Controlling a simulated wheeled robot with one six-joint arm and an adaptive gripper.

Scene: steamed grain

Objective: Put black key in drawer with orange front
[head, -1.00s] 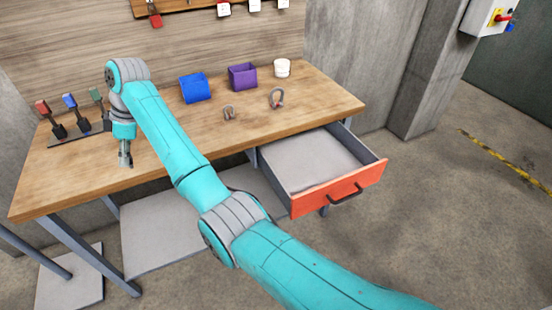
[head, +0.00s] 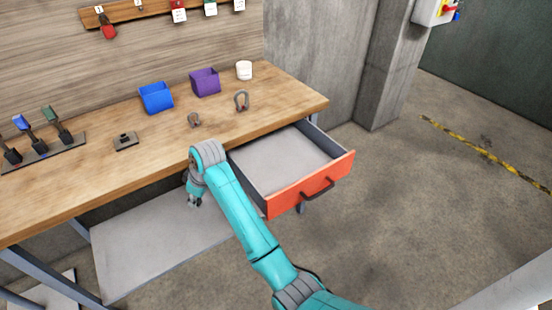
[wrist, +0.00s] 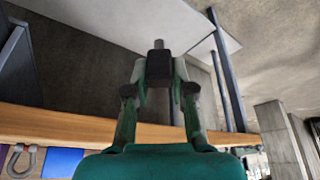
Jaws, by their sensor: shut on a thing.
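My gripper (head: 195,200) hangs in front of the table's front edge, left of the open drawer, tip down. In the wrist view my gripper (wrist: 159,80) is shut on the black key (wrist: 158,68), a dark block with a short grey shaft past the fingertips. In the head view the key is too small to make out. The drawer with the orange front (head: 311,187) is pulled out at the table's right end. Its grey inside looks empty, and my arm passes close to its left side.
On the wooden table (head: 75,195) stand a blue bin (head: 156,97), a purple bin (head: 205,81), a white cup (head: 244,70), two grey shackles (head: 242,100), a small dark block (head: 125,141) and a rack (head: 40,153). A grey shelf (head: 150,248) lies below.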

